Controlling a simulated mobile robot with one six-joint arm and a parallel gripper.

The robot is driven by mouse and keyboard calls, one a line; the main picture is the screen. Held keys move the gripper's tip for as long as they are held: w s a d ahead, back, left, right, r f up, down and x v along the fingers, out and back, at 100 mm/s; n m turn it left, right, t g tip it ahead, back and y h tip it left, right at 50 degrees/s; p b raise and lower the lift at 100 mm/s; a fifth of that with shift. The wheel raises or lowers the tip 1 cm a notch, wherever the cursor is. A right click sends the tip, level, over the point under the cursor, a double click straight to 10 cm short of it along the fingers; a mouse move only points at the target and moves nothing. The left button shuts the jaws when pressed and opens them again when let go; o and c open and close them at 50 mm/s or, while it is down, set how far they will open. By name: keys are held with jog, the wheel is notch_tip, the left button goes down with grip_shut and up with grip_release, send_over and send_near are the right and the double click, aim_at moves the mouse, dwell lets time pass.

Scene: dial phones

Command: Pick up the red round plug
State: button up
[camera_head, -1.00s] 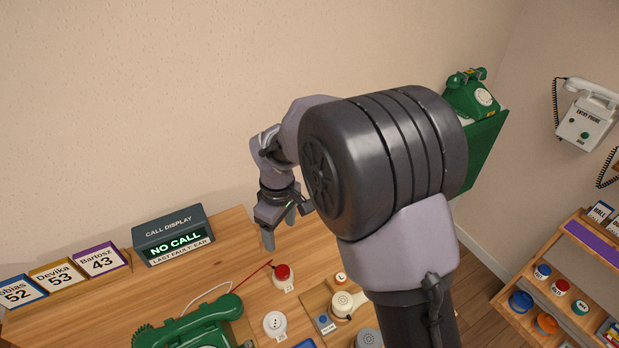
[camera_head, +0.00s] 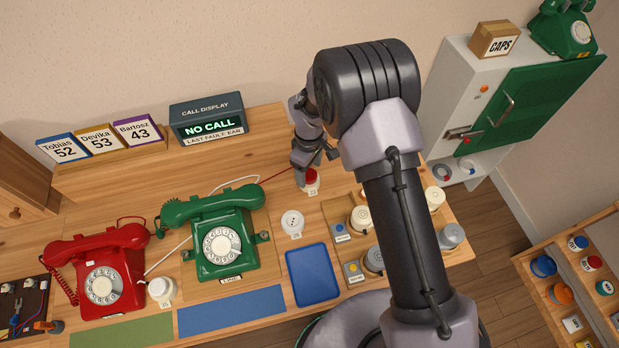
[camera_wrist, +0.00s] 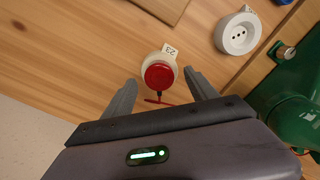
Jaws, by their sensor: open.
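The red round plug (camera_wrist: 159,77) sits on a white round socket (camera_wrist: 160,60) tagged 23 in the wrist view. A red cord trails from it. In the head view the plug (camera_head: 310,176) is partly covered by my gripper (camera_head: 302,180). In the wrist view my gripper (camera_wrist: 160,92) is open, with one finger to each side of the plug. The fingers look empty, and I cannot tell whether either touches the plug.
A white empty socket (camera_head: 292,223) stands nearby, in front of the plug. The green phone (camera_head: 213,235) and red phone (camera_head: 100,270) stand to the left. The call display (camera_head: 207,121) reads NO CALL. A blue tray (camera_head: 312,275) lies nearer. Wooden holders with cream parts (camera_head: 360,220) stand at right.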

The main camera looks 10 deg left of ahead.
jog(key=shift+w+f, duration=0.1)
jog(key=shift+f, duration=0.85)
jog(key=shift+r, duration=0.1)
jog(key=c, duration=1.3)
jog(key=shift+r, duration=0.1)
